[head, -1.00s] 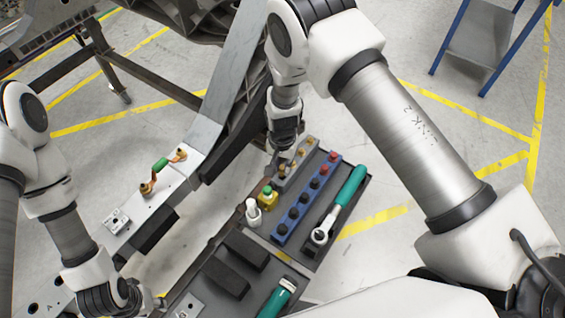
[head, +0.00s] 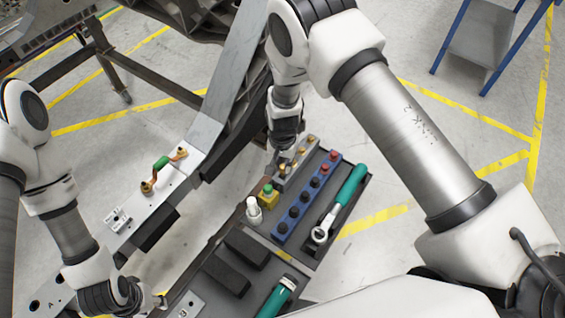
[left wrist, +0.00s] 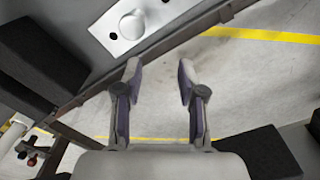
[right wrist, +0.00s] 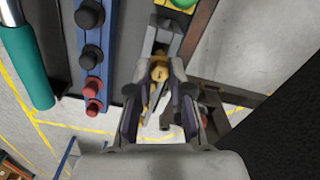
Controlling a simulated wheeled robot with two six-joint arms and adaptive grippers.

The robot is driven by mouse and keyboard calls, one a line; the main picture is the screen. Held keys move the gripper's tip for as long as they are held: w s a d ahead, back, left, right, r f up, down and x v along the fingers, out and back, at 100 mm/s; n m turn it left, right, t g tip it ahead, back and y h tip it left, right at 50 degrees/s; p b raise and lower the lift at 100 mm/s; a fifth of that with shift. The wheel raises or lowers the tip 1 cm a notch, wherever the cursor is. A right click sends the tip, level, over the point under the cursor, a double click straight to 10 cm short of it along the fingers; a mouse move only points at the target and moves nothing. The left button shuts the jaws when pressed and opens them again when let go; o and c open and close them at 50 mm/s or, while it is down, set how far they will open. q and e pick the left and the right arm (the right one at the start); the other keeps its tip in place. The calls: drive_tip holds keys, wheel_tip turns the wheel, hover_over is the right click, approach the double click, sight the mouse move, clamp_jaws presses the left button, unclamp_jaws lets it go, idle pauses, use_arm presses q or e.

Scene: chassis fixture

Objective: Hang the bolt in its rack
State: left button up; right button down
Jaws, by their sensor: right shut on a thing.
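A brass bolt (right wrist: 159,72) shows between the fingers of my right gripper (right wrist: 160,112) in the right wrist view. The gripper is shut on it, and the fingers hide part of it. A grey rack (right wrist: 151,38) lies right by the bolt; I cannot tell whether the bolt is seated in it. In the head view the right gripper (head: 281,158) is at the near end of this grey rack (head: 299,166), which holds several small brass pieces. My left gripper (left wrist: 158,85) is open and empty in the left wrist view, low at the left in the head view.
A blue rack (head: 307,200) with black and red knobs and a green-handled ratchet (head: 343,205) lie beside the grey rack. A yellow block with a green top (head: 268,198) and a white bottle-like item (head: 254,211) stand close by. Black blocks (head: 228,276) lie nearer.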

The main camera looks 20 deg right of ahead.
use_arm(q)
drive_tip(key=shift+f+b, duration=1.25)
drive_tip(key=shift+f, duration=0.15)
use_arm(e)
drive_tip(key=shift+f, duration=1.8)
drive_tip(key=c, duration=1)
unclamp_jaws()
wheel_tip(320, 180, up, 9)
drive_tip(key=p, duration=0.7)
drive_tip(key=shift+r+p, duration=0.15)
drive_tip(key=shift+p, duration=0.2)
use_arm(q)
wheel_tip(320, 180, up, 8)
drive_tip(key=shift+f, duration=0.25)
